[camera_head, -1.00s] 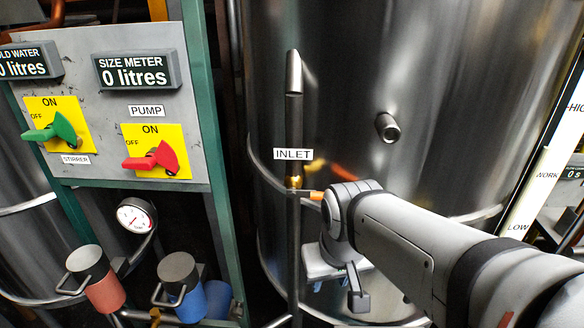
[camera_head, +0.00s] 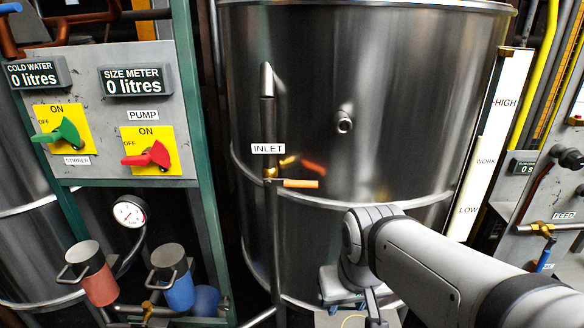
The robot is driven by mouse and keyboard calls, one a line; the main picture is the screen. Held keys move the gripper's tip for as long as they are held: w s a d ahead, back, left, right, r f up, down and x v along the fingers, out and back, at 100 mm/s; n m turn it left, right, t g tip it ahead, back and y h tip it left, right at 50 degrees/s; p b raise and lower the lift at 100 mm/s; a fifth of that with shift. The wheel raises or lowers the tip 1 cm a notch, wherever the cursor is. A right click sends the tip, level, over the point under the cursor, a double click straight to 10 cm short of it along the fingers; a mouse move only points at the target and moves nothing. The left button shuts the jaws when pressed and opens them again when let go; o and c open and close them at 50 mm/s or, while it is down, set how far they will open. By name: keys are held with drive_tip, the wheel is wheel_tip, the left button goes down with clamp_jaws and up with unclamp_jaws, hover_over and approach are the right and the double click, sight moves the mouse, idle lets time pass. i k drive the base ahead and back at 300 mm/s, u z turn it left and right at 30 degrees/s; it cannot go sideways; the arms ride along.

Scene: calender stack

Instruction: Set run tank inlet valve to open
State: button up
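The run tank (camera_head: 400,120) is a large shiny steel vessel in the middle. In front of it a vertical pipe carries a white INLET label (camera_head: 268,149). Just under the label is the brass inlet valve (camera_head: 270,173). Its orange handle (camera_head: 300,183) points right, roughly level and across the pipe. My gripper (camera_head: 372,312) is at the bottom, below and right of the handle and apart from it in the picture. Its lower end is cut off by the frame edge, and its fingers do not show clearly enough to tell their opening.
A control panel (camera_head: 110,110) with a green stirrer switch (camera_head: 62,132) and red pump switch (camera_head: 150,156) stands at left. Red (camera_head: 98,285) and blue (camera_head: 178,290) canisters stand below it. A level scale (camera_head: 500,120) and a FEED valve (camera_head: 543,228) are at right.

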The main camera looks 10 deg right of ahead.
sight(268, 181)
drive_tip(key=z, duration=0.9)
drive_tip(key=k, duration=1.25)
drive_tip(key=u, duration=0.55)
drive_tip(key=i, duration=1)
drive_tip(key=u, duration=0.05)
